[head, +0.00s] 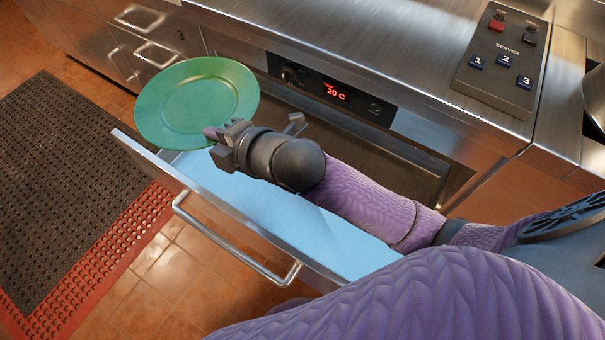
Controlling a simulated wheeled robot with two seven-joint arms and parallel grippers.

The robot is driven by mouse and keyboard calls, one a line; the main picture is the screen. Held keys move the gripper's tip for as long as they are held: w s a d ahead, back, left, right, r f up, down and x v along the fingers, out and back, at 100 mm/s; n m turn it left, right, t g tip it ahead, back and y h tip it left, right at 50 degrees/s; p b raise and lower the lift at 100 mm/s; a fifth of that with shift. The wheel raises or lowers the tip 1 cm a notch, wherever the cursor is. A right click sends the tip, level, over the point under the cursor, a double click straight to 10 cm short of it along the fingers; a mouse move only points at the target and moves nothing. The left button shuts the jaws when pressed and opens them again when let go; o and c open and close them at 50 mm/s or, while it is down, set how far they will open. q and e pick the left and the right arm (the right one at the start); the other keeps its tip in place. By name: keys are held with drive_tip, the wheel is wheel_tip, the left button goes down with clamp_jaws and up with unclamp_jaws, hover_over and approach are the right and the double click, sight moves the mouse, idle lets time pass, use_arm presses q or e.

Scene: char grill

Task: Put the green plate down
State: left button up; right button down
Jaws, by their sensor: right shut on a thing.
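The green plate (193,98) is held near the left end of the open drawer, in front of the steel counter. My right gripper (217,134) is shut on the plate's near rim, at the plate's lower right. The plate's face is turned toward the camera. It seems to be above the drawer's left end; the exact height gap cannot be told. My left gripper does not show.
An open drawer (186,183) with a light blue bottom and a metal handle juts out below the plate. Behind it are a steel counter (390,40), a temperature display (336,93) and a button panel (502,62). A dark mat (70,190) lies on the tiled floor at left.

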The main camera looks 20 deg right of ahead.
drive_tip(key=w+d+f+b, duration=0.1)
drive_tip(key=w+f+b, duration=0.25)
drive_tip(key=f, duration=0.35)
drive_tip(key=w+d+f+b, duration=0.1)
drive_tip(key=w+f+b, duration=0.1)
drive_tip(key=f+b, duration=0.35)
drive_tip(key=b, duration=0.8)
hover_over(259, 190)
wheel_tip(259, 190, down, 11)
drive_tip(key=shift+n+y, duration=0.3)
wheel_tip(259, 190, down, 11)
drive_tip(key=b, duration=0.7)
drive_tip(key=shift+r, duration=0.4)
drive_tip(key=shift+f, duration=0.15)
drive_tip(key=c, duration=1.1)
unclamp_jaws()
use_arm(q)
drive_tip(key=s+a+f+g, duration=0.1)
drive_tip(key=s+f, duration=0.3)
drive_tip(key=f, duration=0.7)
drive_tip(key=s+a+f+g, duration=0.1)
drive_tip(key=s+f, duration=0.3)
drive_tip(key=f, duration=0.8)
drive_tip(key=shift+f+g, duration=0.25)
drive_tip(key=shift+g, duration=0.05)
